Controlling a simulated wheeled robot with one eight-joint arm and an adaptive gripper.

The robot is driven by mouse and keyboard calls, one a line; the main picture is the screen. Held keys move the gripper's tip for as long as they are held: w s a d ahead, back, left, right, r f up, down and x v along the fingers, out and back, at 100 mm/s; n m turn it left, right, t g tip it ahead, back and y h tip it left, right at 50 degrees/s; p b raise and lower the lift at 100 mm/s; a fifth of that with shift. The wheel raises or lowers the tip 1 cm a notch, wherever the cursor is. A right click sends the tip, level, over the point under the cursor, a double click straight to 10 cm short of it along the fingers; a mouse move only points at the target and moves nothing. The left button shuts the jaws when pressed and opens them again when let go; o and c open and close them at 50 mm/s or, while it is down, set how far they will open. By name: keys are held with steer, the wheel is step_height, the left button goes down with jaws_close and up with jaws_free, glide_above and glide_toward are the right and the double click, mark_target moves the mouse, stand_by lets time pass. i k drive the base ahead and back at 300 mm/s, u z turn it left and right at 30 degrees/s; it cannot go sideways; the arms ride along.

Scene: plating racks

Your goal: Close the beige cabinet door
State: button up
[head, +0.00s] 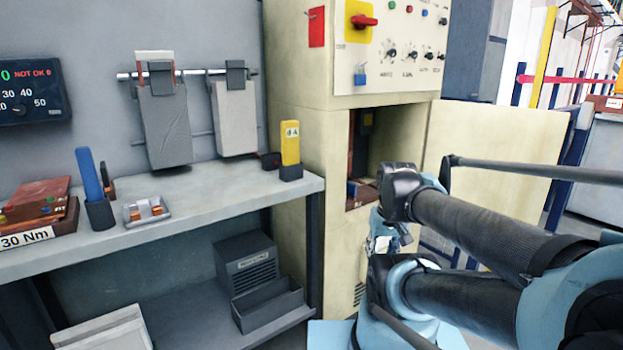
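The beige cabinet (350,125) stands in the middle of the head view. Its door (497,135) is wide open, swung out to the right. The open compartment (378,145) shows a dark inside with reddish-brown parts. My arm reaches in from the right, in front of the door and the lower cabinet. What seems to be my gripper (385,243) is small and mostly hidden by the arm joints, below the opening. Its fingers cannot be made out, and whether it touches anything cannot be told.
A grey workbench (215,207) stands left of the cabinet, with a yellow device (290,143), a blue-handled tool (90,175) and a red-brown box (38,205) on it. Grey bins (265,300) sit on the shelf below. A control panel (395,45) is above the opening.

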mark_target(466, 130)
steer(key=z, duration=2.05)
steer(key=i, duration=4.4)
